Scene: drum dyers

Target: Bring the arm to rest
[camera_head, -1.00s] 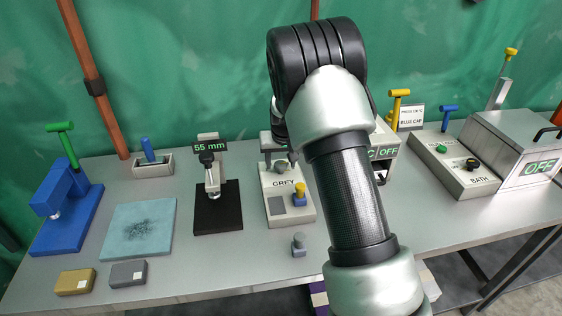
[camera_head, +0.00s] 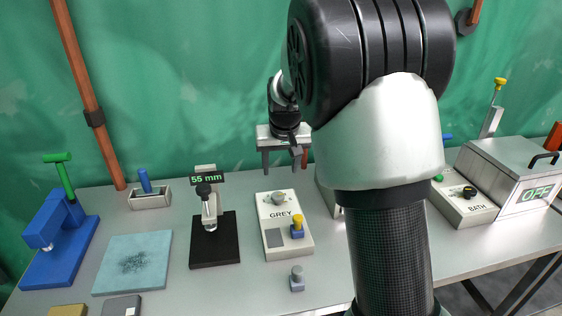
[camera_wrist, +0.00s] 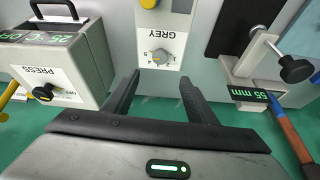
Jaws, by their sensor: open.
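My gripper (camera_head: 282,160) is open and empty in the head view, raised above the table behind the GREY box. Its two fingers (camera_wrist: 160,95) show in the wrist view, spread apart with nothing between them. The GREY box (camera_head: 272,212), with a grey knob and a yellow-topped peg, stands below and in front of the gripper; it also shows in the wrist view (camera_wrist: 165,22) beyond the fingertips. My arm fills the right middle of the head view and hides part of the table and the things behind it.
A gauge reading 55 mm (camera_head: 210,181) stands left of the GREY box, beside a blue mat (camera_head: 132,262) and a blue press (camera_head: 60,240). The BATH panel (camera_head: 462,203) and a lidded box reading OFF (camera_head: 515,170) stand at right. A small grey piece (camera_head: 297,279) sits near the front.

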